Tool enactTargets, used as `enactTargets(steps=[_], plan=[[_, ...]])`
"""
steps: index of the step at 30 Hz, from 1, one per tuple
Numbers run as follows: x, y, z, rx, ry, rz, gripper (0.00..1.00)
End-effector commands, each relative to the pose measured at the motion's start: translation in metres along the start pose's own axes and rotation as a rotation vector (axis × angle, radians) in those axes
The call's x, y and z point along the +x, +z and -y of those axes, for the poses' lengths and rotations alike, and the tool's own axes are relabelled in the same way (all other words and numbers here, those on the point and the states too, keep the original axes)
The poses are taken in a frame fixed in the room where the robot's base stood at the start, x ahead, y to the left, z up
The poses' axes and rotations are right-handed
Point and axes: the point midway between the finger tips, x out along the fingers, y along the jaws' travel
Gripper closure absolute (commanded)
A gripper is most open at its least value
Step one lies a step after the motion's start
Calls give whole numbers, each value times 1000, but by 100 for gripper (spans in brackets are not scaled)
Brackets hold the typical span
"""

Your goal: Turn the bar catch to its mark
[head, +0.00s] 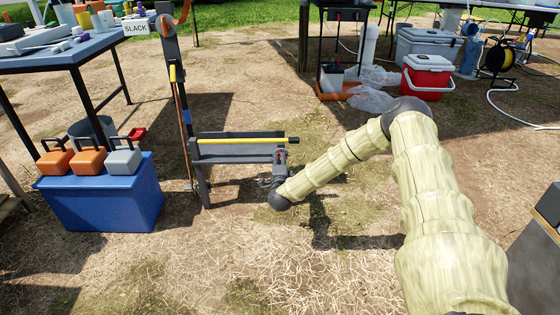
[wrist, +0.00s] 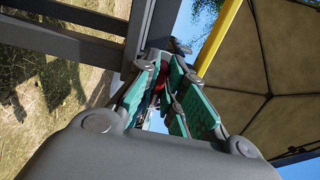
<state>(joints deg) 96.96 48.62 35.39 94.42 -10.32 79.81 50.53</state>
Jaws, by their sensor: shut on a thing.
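A grey frame with a horizontal grey bar (head: 240,152) and a yellow bar (head: 240,141) above it stands left of centre in the head view. The yellow bar also shows in the wrist view (wrist: 218,38). A small grey-and-red part, seemingly the bar catch (head: 281,155), sits near the bar's right end, just above my gripper (head: 279,172). In the wrist view, my gripper (wrist: 168,68) has its teal-padded fingers closed on this part; red shows between them. The fingers hide most of the catch, and I cannot make out its mark or its exact angle.
A blue box (head: 100,205) with several small cases stands left of the frame. A grey table (head: 70,52) is behind it, and a sign reading SLACK (head: 136,27) is by the post. A red cooler (head: 428,78) stands at the back right.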

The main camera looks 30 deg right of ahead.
Motion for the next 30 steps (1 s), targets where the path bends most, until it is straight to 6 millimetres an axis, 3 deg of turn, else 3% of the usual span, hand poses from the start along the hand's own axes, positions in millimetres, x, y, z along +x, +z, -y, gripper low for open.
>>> enactTargets(steps=[14, 30], plan=[[-1, -2, 2, -360, 1, 3, 100], [0, -7, -2, -951, 0, 0, 100]])
